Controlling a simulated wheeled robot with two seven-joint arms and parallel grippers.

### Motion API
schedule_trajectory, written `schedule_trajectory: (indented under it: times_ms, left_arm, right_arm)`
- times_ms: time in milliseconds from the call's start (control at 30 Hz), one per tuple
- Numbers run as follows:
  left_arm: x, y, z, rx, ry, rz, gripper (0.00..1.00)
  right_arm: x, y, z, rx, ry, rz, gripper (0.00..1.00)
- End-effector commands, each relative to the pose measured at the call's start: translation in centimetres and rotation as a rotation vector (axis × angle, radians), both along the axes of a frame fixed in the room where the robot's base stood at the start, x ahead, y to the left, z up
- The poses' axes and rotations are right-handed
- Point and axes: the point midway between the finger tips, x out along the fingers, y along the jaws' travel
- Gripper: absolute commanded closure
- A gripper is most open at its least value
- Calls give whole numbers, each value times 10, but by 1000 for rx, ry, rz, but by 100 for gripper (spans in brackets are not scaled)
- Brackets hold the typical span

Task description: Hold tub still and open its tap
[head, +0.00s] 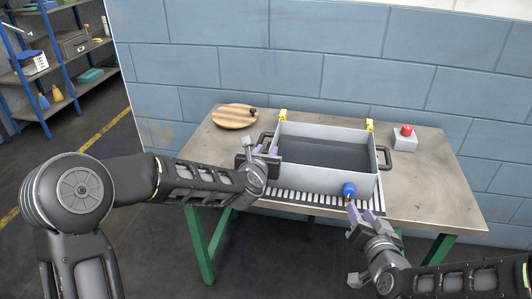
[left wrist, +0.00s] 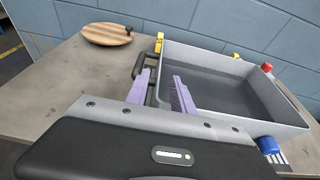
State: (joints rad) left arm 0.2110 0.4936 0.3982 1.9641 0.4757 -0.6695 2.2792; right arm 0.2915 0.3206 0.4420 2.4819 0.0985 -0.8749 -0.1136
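The grey tub (head: 325,178) stands on the table, with a dark floor and a black handle at each side. It fills the right of the left wrist view (left wrist: 255,119). Its blue tap (head: 349,189) is low on the front wall, towards the right; it also shows in the left wrist view (left wrist: 268,146). My left gripper (left wrist: 161,74) is at the tub's left side, purple fingers apart, one outside by the left handle (left wrist: 139,66) and one over the inside. My right gripper (head: 358,204) is just below the tap, fingers seemingly apart; contact is unclear.
A slatted drain grate (head: 290,198) runs along the tub's front. Two yellow blocks (head: 283,115) are at its back edge. A round wooden board (head: 235,117) lies back left; a red button on a grey box (head: 405,138) stands back right. The table's right front (head: 440,200) is clear.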

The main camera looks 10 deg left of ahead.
Motion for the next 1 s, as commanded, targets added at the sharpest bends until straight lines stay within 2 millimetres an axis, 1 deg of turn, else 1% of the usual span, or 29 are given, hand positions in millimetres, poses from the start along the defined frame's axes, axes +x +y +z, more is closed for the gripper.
schedule_trajectory:
  times_ms: [167, 400, 500, 633, 867, 1000]
  left_arm:
    - [19, 0, -7, -1, 2, 0, 71]
    - [53, -1, -17, -1, 1, -1, 71]
    - [63, 0, -20, 0, 1, 0, 71]
    - [69, -1, -22, 1, 1, -1, 71]
    - [69, 0, -22, 1, 1, -1, 71]
    - [69, 0, -22, 1, 1, -1, 81]
  right_arm:
    - [0, 0, 0, 0, 0, 0, 64]
    - [0, 0, 0, 0, 0, 0, 64]
    - [0, 0, 0, 0, 0, 0, 64]
    - [0, 0, 0, 0, 0, 0, 64]
    - [0, 0, 0, 0, 0, 0, 64]
    - [0, 0, 0, 0, 0, 0, 64]
